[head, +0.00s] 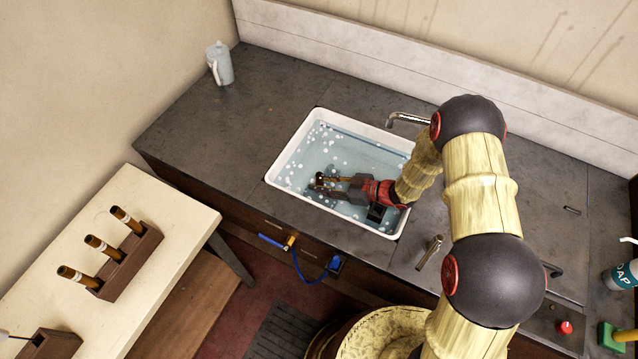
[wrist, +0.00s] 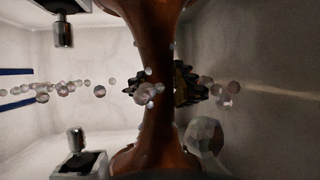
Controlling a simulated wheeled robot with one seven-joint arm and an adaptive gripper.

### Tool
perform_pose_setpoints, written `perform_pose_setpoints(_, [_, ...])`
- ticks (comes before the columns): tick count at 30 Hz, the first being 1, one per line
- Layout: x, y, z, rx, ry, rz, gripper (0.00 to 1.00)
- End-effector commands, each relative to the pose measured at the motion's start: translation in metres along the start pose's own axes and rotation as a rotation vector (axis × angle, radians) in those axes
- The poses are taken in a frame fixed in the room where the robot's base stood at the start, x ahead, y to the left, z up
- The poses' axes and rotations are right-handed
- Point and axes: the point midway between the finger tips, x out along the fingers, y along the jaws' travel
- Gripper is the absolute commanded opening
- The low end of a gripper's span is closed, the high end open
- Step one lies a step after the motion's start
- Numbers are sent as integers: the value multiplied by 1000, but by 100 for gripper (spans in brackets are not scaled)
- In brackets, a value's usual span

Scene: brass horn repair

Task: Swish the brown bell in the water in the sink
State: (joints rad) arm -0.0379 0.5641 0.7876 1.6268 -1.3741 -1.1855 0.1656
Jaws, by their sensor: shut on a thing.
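The white sink (head: 291,146) holds pale blue water (head: 352,153) with many white bubbles. My gripper (head: 322,186) is down inside the sink, at the water. It is shut on the brown bell, whose narrow middle (wrist: 156,62) stands between the dark finger pads in the wrist view and widens toward the top and bottom edges. Bubbles float around the bell and the pads there, and pale sink walls lie behind. In the head view the bell is small and largely hidden by the fingers, so its full outline and depth cannot be told.
A metal tap (head: 405,119) stands behind the sink, close to my arm. A pale jug (head: 219,64) is at the back left of the dark counter (head: 205,130). A rack (head: 125,265) with brown cylinders sits on the cream table. A soap bottle (head: 622,275) is far right.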

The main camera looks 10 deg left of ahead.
Motion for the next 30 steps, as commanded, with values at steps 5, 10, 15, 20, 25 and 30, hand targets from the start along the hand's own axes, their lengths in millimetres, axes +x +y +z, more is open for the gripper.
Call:
perform_pose_setpoints(5, [-1, -4, 5, 10, -5, -2, 0])
perform_pose_setpoints(10, [2, -5, 6, 11, -6, -3, 0])
perform_pose_setpoints(15, [8, -5, 4, 12, -6, -5, 0])
perform_pose_setpoints(20, [14, -4, 2, 10, -6, -6, 0])
perform_pose_setpoints(25, [19, -2, -2, 8, -5, -5, 0])
perform_pose_setpoints(30, [25, 0, -5, 7, -3, -3, 0])
